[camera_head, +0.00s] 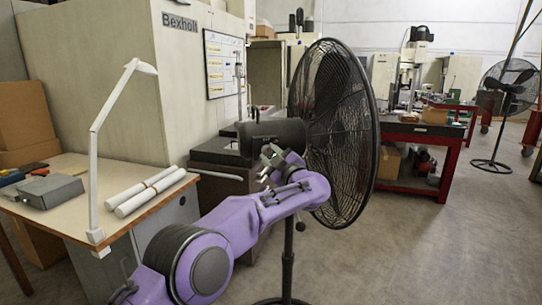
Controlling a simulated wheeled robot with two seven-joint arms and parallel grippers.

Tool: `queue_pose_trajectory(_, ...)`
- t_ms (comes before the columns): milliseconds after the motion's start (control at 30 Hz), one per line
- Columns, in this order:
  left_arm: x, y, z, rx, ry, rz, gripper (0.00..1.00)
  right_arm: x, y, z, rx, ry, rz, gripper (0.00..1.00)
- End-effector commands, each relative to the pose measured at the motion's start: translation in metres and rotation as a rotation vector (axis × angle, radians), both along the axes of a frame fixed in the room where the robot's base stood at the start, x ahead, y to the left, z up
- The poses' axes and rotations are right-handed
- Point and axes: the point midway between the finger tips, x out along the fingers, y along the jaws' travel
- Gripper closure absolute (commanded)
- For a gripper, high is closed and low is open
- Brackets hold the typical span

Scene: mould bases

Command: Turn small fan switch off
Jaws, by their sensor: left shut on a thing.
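A black pedestal fan (345,130) with a round wire cage stands in front of me, its cage facing right. Its dark motor housing (283,133) points left behind the cage. My purple left arm reaches up from the bottom to it. My left gripper (268,162) is at the underside of the housing, shut on a small part there. The fan switch is not clearly visible; the gripper and the housing hide that spot. My right gripper is out of view.
A desk (60,213) with a white lamp (95,170), paper rolls (145,192) and a grey box (52,191) stands at the left. A red-framed workbench (425,135) stands behind the fan. A second fan (508,88) stands far right.

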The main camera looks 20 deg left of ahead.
Motion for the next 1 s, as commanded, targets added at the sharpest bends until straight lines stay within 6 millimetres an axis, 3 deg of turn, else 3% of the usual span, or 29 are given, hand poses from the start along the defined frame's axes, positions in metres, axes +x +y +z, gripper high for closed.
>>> queue_pose_trajectory(333,0.000,-0.001,-0.001,-0.003,0.001,0.000,0.96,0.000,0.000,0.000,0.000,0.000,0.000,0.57)
queue_pose_trajectory(367,0.000,-0.001,-0.001,-0.003,0.001,0.000,0.59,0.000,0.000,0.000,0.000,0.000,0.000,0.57)
queue_pose_trajectory(400,0.000,0.000,-0.001,-0.003,0.001,0.000,0.46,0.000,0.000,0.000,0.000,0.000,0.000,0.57)
queue_pose_trajectory(433,0.000,0.000,-0.001,-0.003,0.001,0.000,0.40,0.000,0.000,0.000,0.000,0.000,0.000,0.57)
queue_pose_trajectory(767,-0.003,-0.004,-0.002,-0.002,-0.001,-0.002,0.40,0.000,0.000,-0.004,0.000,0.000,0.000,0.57)
queue_pose_trajectory(1000,-0.037,-0.040,-0.015,0.000,-0.002,-0.004,0.40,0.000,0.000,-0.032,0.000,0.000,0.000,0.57)
